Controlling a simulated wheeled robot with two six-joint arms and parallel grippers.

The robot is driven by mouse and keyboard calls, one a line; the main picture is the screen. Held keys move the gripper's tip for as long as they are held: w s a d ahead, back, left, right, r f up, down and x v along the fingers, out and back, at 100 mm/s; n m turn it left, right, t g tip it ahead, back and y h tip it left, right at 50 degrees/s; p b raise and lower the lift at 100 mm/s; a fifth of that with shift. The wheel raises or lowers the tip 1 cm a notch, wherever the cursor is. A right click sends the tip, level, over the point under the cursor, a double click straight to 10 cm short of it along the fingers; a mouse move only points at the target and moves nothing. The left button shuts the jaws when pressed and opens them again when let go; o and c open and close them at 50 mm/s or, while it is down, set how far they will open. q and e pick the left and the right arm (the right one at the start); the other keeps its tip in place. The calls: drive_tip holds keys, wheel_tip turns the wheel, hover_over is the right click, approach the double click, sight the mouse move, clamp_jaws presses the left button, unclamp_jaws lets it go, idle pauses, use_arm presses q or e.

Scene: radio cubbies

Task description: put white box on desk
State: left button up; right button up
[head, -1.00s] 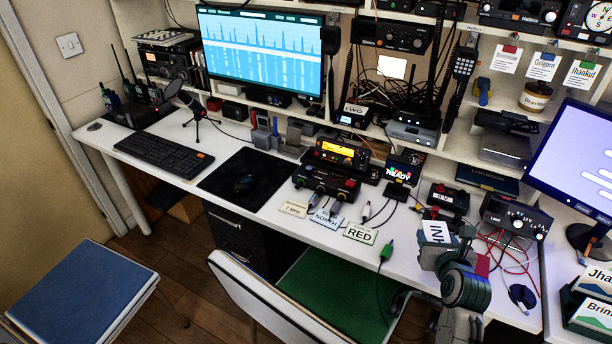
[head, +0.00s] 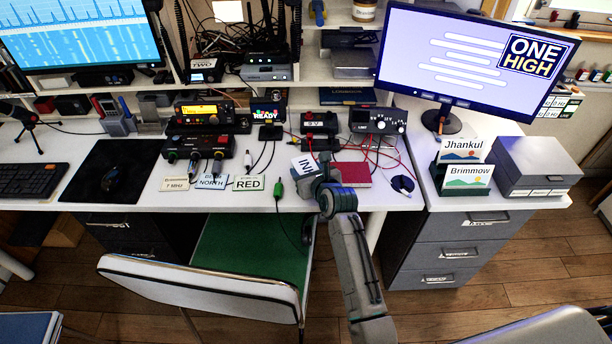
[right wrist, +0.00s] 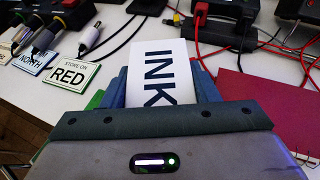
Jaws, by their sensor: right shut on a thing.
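The white box (head: 303,163) is marked "INK" in dark letters and sits in the jaws of my right gripper (head: 322,178) at the front of the white desk (head: 290,197). The right wrist view shows the white box (right wrist: 160,68) between the blue-grey fingers, its lettered face up toward the camera. The gripper is shut on it. The fingers and palm hide the lower part of the box, so I cannot tell whether it touches the desk. My left gripper is not in view.
A red book (head: 356,174) lies just right of the gripper. Red cables (head: 375,148) lie behind. A white-framed chair (head: 205,280) stands in front. Some desk at the front edge is bare.

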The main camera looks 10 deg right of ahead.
wheel_tip(320, 180, down, 2)
drive_tip(key=shift+f, duration=0.15)
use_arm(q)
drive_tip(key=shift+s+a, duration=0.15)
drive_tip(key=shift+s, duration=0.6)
use_arm(e)
drive_tip(key=shift+f, duration=0.15)
drive_tip(key=o, duration=1)
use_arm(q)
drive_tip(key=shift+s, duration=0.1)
